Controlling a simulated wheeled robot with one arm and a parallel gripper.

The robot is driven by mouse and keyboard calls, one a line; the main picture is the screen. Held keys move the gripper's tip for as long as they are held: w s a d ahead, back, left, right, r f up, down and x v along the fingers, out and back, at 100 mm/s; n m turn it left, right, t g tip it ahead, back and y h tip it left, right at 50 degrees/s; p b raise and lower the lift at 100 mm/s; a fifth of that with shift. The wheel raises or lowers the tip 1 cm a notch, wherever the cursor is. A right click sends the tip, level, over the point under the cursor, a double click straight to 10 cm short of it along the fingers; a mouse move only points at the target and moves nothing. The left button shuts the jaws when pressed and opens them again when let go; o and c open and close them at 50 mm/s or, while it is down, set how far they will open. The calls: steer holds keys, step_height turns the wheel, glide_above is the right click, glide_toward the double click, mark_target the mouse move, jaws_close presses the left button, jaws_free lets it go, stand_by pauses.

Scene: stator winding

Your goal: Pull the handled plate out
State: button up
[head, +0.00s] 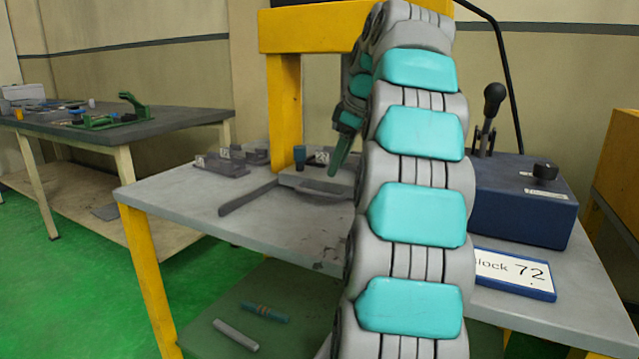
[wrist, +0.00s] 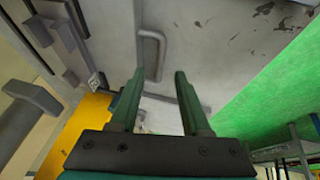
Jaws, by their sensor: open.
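A grey U-shaped handle (wrist: 160,52) shows in the wrist view, on a flat grey surface (wrist: 205,40) that I take to be the plate or the table top. My gripper (wrist: 159,73) is open. The handle's lower end lies between its two green fingertips in the picture, nearer the left one. No finger visibly grips it, and I cannot tell the height gap. In the head view my gripper (head: 341,155) points down over the table's far part, partly behind my arm. A grey plate-like piece (head: 312,182) lies under it. The handle is not clear there.
A yellow frame (head: 284,110) stands on the table (head: 180,200). Labelled grey blocks (head: 222,162) and a long bar (head: 247,197) lie left of the gripper. The table's left front is mostly clear.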

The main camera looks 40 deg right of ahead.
mark_target(330, 195)
steer(key=shift+x, duration=3.7)
steer(key=shift+s, duration=0.1)
jaws_close()
